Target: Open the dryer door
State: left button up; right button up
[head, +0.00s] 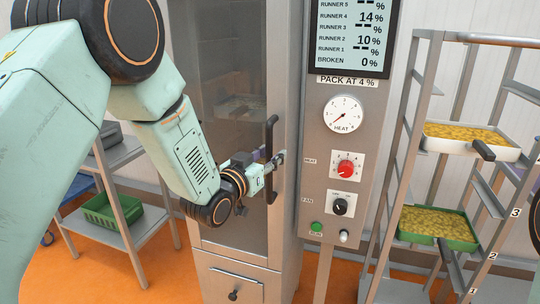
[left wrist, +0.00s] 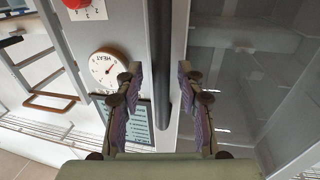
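The dryer door (head: 231,60) is a tall glass panel in a grey metal frame, and it looks shut. Its handle (head: 271,195) is a dark vertical bar on the door's right side. My left gripper (head: 277,160) is at the handle's middle. In the left wrist view, my left gripper (left wrist: 160,82) is open, with its purple-padded fingers on either side of the handle (left wrist: 159,45). Gaps show between the bar and both pads, so it is not gripped. My right gripper is not in view.
A control panel (head: 320,205) with a heat dial, knobs and display stands right of the door. A rack (head: 410,150) with trays of yellow pieces is at the right. A shelf cart (head: 125,160) with a green basket (head: 110,210) stands left. Orange floor shows below.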

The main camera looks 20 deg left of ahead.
pick_arm(q)
jog(key=shift+d+r, duration=0.15)
jog(key=shift+r, duration=0.15)
jog(key=shift+w+a+f, duration=0.3)
jog(key=shift+f, duration=0.05)
jog(key=shift+w+f, duration=0.1)
jog(key=shift+w, duration=0.05)
jog(key=shift+c, duration=0.4)
jog(key=shift+s+d+r, duration=0.25)
jog(key=shift+s+r, duration=0.05)
jog(key=shift+s, duration=0.05)
jog(key=c, duration=0.4)
jog(key=shift+w+a+f, duration=0.1)
jog(key=shift+a, duration=0.1)
grip_shut()
jog(key=shift+d, duration=0.1)
jog(key=shift+f, duration=0.1)
